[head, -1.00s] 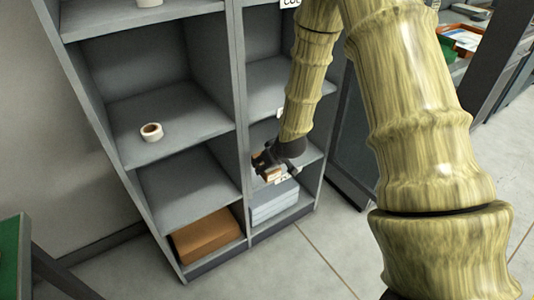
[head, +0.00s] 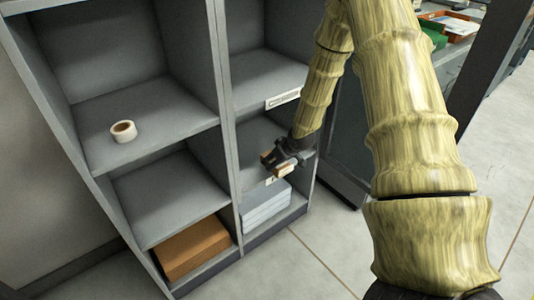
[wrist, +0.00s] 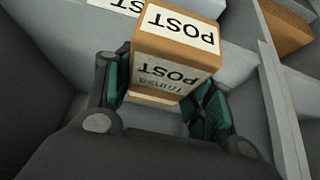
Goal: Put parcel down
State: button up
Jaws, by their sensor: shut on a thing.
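The parcel is a small brown box (wrist: 170,48) with white POST labels, seen large in the wrist view. In the head view it is a small tan patch (head: 267,159), mostly covered by my gripper. My gripper (wrist: 163,88) is shut on the parcel, with one green-padded finger on each side. In the head view my gripper (head: 275,162) is at the front of the right-hand shelf compartment (head: 250,135), above the one with pale grey boxes. I cannot tell whether the parcel touches the shelf board.
Pale grey stacked boxes (head: 265,208) fill the compartment below. A brown box (head: 192,249) lies in the bottom left compartment. The middle left compartment (head: 170,200) is empty. Upright dividers flank my gripper.

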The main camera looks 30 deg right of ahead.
jog(key=w+d, duration=0.1)
jog(key=w, duration=0.2)
jog(key=w+d, duration=0.1)
jog(key=w, duration=0.2)
jog(key=w+d+f, duration=0.1)
jog(key=w, duration=0.2)
jog(key=shift+d+b, duration=0.25)
jog(key=shift+b, duration=0.1)
jog(key=shift+f+b, duration=0.4)
jog(key=shift+f, duration=1.3)
jog(key=shift+f, duration=0.1)
jog(key=o, duration=1.2)
jog(key=shift+c, duration=0.2)
